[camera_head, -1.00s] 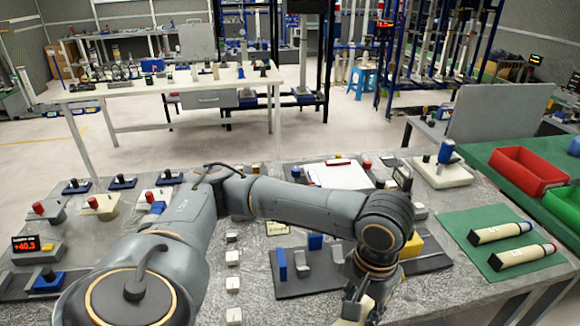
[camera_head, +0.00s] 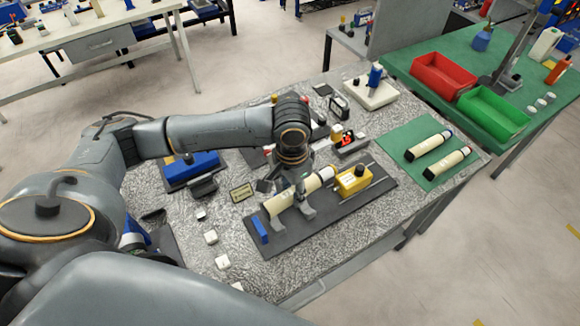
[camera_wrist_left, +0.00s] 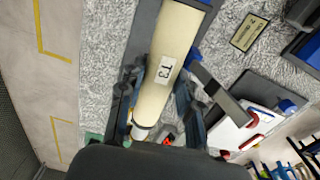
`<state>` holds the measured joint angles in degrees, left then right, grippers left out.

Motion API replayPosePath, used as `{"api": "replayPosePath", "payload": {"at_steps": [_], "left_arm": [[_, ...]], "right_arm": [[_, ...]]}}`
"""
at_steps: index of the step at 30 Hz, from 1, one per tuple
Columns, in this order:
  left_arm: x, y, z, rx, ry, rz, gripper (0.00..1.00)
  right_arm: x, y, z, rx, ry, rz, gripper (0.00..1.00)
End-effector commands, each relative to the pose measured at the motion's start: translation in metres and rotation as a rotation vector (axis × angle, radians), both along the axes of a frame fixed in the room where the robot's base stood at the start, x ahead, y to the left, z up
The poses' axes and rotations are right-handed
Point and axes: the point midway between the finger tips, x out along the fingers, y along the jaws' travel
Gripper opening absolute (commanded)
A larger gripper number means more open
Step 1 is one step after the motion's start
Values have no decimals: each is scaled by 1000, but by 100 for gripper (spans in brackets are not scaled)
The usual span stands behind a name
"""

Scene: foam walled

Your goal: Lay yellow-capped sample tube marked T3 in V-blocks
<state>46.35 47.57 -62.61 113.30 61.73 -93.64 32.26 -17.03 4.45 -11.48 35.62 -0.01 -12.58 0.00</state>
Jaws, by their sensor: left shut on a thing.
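The cream sample tube marked T3 (camera_head: 277,205) lies roughly level along the dark V-block plate (camera_head: 330,212). Its T3 label shows in the left wrist view (camera_wrist_left: 166,69); I cannot make out a yellow cap. My left gripper (camera_head: 301,190) is shut around the tube's middle, and its fingers also show on both sides of the tube in the wrist view (camera_wrist_left: 157,95). A grey V-block (camera_head: 307,211) stands under the tube; the gripper hides part of the supports. I cannot tell whether the tube touches them. My right gripper is not in view.
A blue upright piece (camera_head: 259,230) stands at the plate's left end and a yellow block (camera_head: 353,180) beside the tube's right end. Two similar tubes (camera_head: 428,146) lie on a green mat (camera_head: 403,133). Red (camera_head: 443,77) and green (camera_head: 493,112) bins stand at the right.

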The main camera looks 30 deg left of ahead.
Motion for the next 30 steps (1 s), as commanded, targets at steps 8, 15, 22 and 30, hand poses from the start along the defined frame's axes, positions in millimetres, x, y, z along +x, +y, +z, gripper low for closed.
{"api": "replayPosePath", "payload": {"at_steps": [8,15,22,30], "left_arm": [[4,7,6,13,0,-86,0],[4,7,-3,13,-2,-91,0],[4,7,-17,13,-2,-91,0],[4,7,-36,13,-2,-90,0]], "right_arm": [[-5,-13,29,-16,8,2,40],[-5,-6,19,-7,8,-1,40],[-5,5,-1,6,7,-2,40],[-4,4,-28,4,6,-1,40]]}}
